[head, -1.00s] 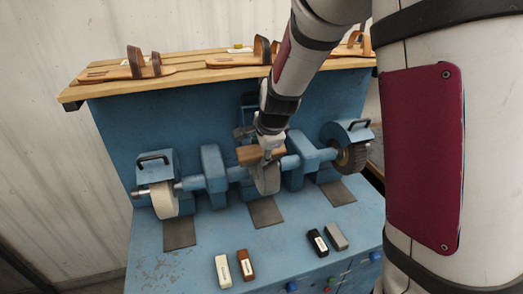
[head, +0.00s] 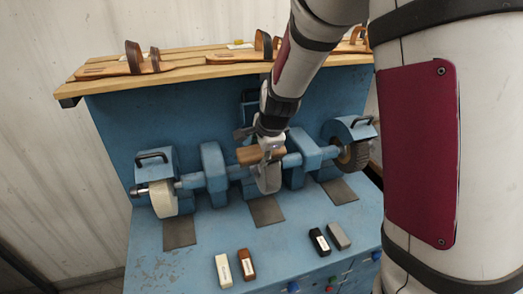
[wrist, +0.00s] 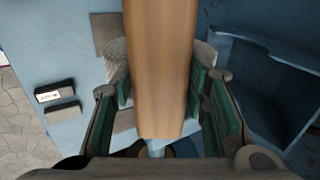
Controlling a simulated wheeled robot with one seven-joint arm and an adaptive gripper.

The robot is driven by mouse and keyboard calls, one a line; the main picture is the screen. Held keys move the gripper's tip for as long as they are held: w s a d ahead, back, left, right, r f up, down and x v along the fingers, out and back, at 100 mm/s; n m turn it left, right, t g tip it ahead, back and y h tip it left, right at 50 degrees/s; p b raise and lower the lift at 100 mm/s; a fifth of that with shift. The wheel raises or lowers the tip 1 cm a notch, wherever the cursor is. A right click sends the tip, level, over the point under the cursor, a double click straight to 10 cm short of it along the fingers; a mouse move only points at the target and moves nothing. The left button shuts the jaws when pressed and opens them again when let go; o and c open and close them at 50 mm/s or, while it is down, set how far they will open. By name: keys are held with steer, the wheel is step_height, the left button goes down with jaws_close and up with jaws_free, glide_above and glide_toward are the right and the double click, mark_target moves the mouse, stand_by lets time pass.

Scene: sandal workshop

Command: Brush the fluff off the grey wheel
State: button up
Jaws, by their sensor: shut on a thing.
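The grey wheel (head: 269,181) is the middle one of the wheels on the blue machine. My gripper (head: 270,146) is above it, shut on a brush with a wooden back (head: 255,156). The brush lies across the top of the wheel and hides its upper part; I cannot tell whether its bristles touch. In the wrist view the brush's wood (wrist: 162,65) runs between the green-padded fingers of my gripper (wrist: 165,100). Parts of the grey wheel (wrist: 116,62) show on both sides of it. Any fluff is too small to tell.
A cream wheel (head: 163,199) is at the left and a dark wheel (head: 353,156) at the right. Cream (head: 223,270), brown (head: 247,264), black (head: 319,241) and grey (head: 339,236) blocks lie in front. Sandals (head: 135,60) lie on the wooden shelf (head: 200,72) behind.

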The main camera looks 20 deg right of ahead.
steer(key=shift+d+r+b, duration=0.1)
steer(key=shift+d+b, duration=0.4)
steer(key=shift+d, duration=1.1)
steer(key=shift+d+b, duration=0.55)
steer(key=shift+d, duration=0.9)
steer(key=shift+a, duration=0.1)
steer(key=shift+s+a+p, duration=0.1)
steer(key=shift+a+p, duration=0.8)
steer(key=shift+a, duration=0.3)
steer(key=shift+a+p, duration=0.75)
steer(key=shift+a, duration=1.05)
